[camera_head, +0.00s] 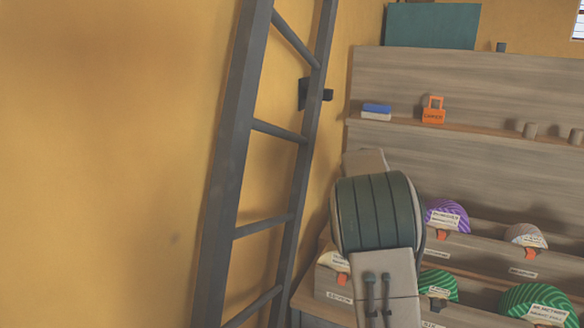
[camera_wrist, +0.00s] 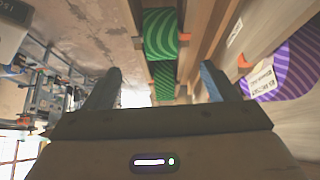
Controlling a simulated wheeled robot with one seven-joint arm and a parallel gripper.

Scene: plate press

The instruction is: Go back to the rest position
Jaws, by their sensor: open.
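My gripper (camera_wrist: 160,88) shows in the wrist view with its two fingers spread apart and nothing between them. Beyond the fingertips are a green striped roll (camera_wrist: 160,35) in a wooden rack and a purple striped roll (camera_wrist: 292,62) to the right. In the head view my arm stands in front of the rack, and its grey-and-green link hides part of it. My gripper's fingers cannot be made out in the head view.
A dark ladder (camera_head: 225,170) leans by the yellow wall at left. The wooden rack (camera_head: 440,75) holds several striped rolls, including a purple one (camera_head: 447,215) and a green one (camera_head: 540,303). An orange padlock (camera_head: 433,112) and a blue-and-white block (camera_head: 376,112) sit on its shelf.

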